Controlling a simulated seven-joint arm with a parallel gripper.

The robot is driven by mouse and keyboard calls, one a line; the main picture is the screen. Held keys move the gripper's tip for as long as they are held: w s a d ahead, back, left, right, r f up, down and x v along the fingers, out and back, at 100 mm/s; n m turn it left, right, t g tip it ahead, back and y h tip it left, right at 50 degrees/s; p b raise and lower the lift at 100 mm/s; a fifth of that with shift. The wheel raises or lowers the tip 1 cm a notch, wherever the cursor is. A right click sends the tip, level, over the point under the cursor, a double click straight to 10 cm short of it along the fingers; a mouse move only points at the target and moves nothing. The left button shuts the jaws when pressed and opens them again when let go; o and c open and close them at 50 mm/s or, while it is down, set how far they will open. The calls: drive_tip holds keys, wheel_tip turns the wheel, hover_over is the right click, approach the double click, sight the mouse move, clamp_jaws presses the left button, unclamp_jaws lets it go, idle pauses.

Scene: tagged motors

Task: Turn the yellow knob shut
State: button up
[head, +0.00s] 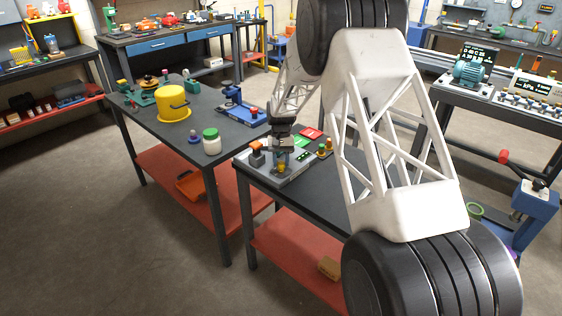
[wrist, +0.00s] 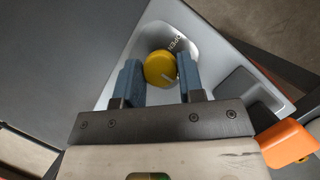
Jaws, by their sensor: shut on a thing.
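The yellow knob (wrist: 158,68) sits in a round recess on a light grey panel box (wrist: 205,50). A label reading OPEN stands by the recess, above and right of the knob in the wrist view. A pale pointer mark on the knob faces the lower right. My gripper (wrist: 160,80) has its two blue fingers on either side of the knob and is shut on it.
Red and green cards (head: 306,137) and small coloured knobs (head: 324,149) lie close by. A green-lidded jar (head: 211,142) and yellow pot (head: 174,104) stand on the bench to the left.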

drive_tip(key=o, duration=0.9)
drive_tip(key=shift+r, duration=0.1)
drive_tip(key=v, duration=0.7)
drive_tip(key=shift+w+r, duration=0.2)
drive_tip(key=shift+r, duration=0.05)
